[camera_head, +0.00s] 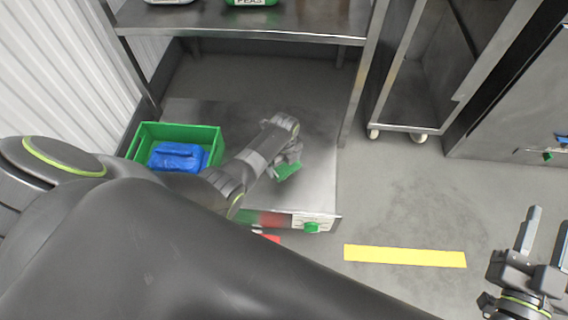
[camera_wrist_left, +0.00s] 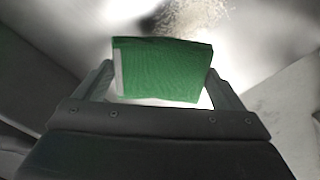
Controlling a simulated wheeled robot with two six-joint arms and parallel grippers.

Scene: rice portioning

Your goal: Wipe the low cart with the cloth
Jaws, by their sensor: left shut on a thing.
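The low cart (camera_head: 318,140) is a grey metal surface close to the floor. A green cloth (camera_head: 288,170) is at my left gripper (camera_head: 290,158), over the right part of the cart top. In the left wrist view the green cloth (camera_wrist_left: 165,70) sits between the two fingers of my left gripper (camera_wrist_left: 158,85), which is shut on it. A pale, grainy patch (camera_wrist_left: 195,15) shows on the metal just beyond the cloth. I cannot tell whether the cloth touches the surface. My right gripper (camera_head: 542,240) is open and empty over the floor at the lower right.
A green crate (camera_head: 205,133) with a blue item (camera_head: 178,156) inside stands at the cart's left. A metal shelf (camera_head: 250,28) overhangs the back. A wheeled rack (camera_head: 405,125) stands at the right. The floor with the yellow strip (camera_head: 405,256) is clear.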

